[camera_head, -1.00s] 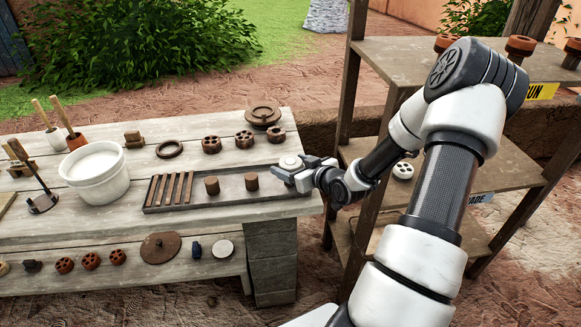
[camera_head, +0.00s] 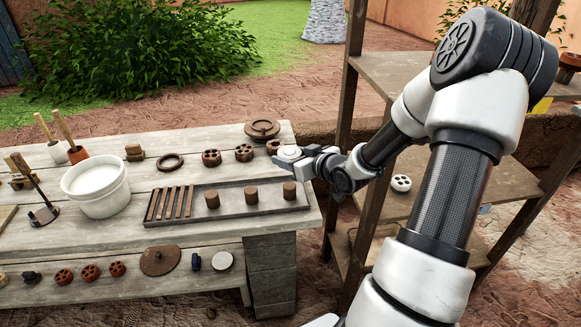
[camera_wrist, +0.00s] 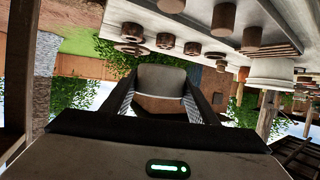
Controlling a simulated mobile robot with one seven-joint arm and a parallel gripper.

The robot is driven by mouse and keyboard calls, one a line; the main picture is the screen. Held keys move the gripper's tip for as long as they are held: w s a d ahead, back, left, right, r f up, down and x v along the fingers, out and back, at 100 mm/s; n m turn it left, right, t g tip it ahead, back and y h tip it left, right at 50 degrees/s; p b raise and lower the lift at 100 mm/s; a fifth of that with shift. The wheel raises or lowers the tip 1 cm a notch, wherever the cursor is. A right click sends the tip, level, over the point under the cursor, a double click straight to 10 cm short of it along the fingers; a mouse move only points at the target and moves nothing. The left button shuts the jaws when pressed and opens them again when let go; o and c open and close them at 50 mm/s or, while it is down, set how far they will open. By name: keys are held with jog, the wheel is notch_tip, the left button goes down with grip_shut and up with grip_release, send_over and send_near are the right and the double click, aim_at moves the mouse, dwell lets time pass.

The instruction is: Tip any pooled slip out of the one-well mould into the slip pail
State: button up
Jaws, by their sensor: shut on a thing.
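My gripper (camera_head: 285,160) is shut on a small pale block, which I take to be the one-well mould (camera_wrist: 162,80). It holds the mould above the bench's right end, just behind the tray. In the wrist view the mould sits between both fingers, with a grey part and a tan part; its well and any pooled slip cannot be made out. The slip pail (camera_head: 96,184) is a white tub with pale liquid in it, on the bench well to the left of my gripper. The pail also shows in the wrist view (camera_wrist: 270,73).
A long dark tray (camera_head: 235,213) with slats and three brown cylinders lies between gripper and pail. Behind it stand holed brown pieces (camera_head: 211,158), a ring (camera_head: 170,162) and a lidded round piece (camera_head: 262,130). Brushes (camera_head: 66,132) stand behind the pail. A wooden shelf (camera_head: 470,187) is close right.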

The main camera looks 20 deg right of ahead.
aim_at(290, 152)
jog(key=shift+r+p, duration=2.3)
jog(key=shift+r, duration=0.8)
jog(key=shift+w+r, duration=0.1)
